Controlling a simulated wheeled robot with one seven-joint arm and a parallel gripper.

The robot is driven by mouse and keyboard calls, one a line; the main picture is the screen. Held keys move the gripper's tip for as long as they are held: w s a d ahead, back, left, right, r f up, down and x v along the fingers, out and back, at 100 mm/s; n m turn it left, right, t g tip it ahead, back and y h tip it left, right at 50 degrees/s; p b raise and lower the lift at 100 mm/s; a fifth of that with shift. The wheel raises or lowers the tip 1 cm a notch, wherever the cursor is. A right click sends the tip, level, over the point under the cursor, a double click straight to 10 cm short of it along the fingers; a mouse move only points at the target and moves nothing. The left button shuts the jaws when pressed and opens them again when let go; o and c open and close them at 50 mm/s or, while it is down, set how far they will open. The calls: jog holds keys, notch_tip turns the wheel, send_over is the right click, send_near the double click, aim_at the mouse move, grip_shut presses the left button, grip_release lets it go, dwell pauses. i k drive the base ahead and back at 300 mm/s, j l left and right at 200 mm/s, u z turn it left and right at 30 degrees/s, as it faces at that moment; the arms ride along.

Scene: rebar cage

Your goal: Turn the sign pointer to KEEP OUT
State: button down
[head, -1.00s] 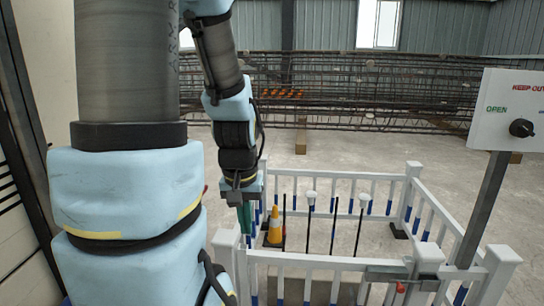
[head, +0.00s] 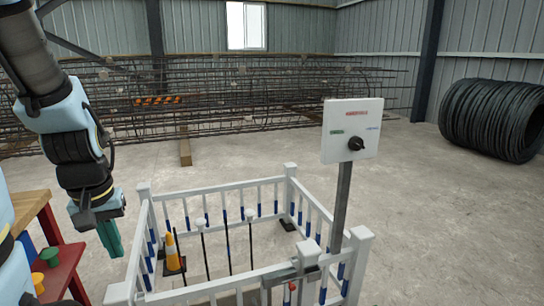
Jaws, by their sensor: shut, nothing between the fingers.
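The white sign panel (head: 340,150) stands on a grey post (head: 341,205) at the right front of the white fence. It carries a black knob pointer (head: 356,143), a red label at the top, a green label at the left and a blue label at the right. The lettering is too small to read now, and I cannot tell exactly where the pointer aims. My gripper (head: 110,240) hangs at the left, pointing down, with green fingers shut and empty. It is well apart from the sign, left of the fence.
A white fence (head: 220,189) encloses an orange cone (head: 171,252) and several thin black rods. A red-and-wood table (head: 60,268) is at the lower left. Rebar cages (head: 230,95) lie behind, and a black coil (head: 492,118) is at the right. Floor right of the sign is clear.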

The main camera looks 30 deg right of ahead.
aim_at(355, 143)
jog(key=k+l, duration=0.1)
jog(key=l, duration=0.85)
jog(key=k+l, duration=0.15)
jog(key=l, duration=0.35)
